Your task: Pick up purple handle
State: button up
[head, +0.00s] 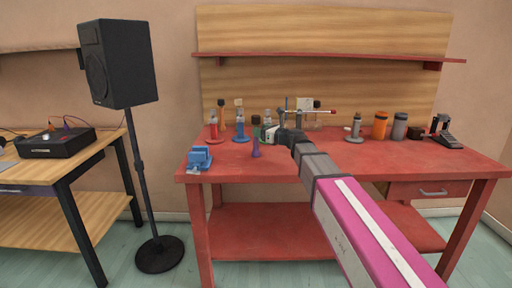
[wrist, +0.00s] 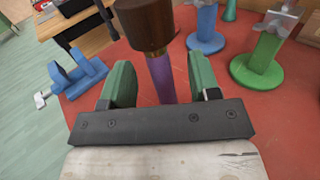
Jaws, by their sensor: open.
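The purple handle (head: 255,151) stands upright on the red workbench, toward the front. In the wrist view the purple handle (wrist: 161,80) runs down between my gripper's two green fingers, with a dark brown head (wrist: 145,24) on it. My gripper (head: 263,133) reaches in from the right, level with the upper part of the handle. In the wrist view my gripper (wrist: 161,82) is open, with one finger on each side of the handle. The left finger shows a gap; contact on the right is hard to tell. The handle's lower end is hidden behind the gripper's black bar.
A blue vise (head: 199,158) sits left on the red workbench (head: 232,171). Behind the handle are a red stand (head: 212,131), a blue stand (wrist: 206,38) and a green stand (wrist: 257,66). An orange canister (head: 380,126) stands farther right. The bench's front left is mostly clear.

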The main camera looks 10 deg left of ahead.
jog(key=x, duration=0.4)
jog(key=shift+w+a+f, duration=0.1)
jog(key=shift+a+f, duration=0.25)
jog(key=shift+a, duration=0.05)
grip_shut()
jog(key=shift+r, duration=0.1)
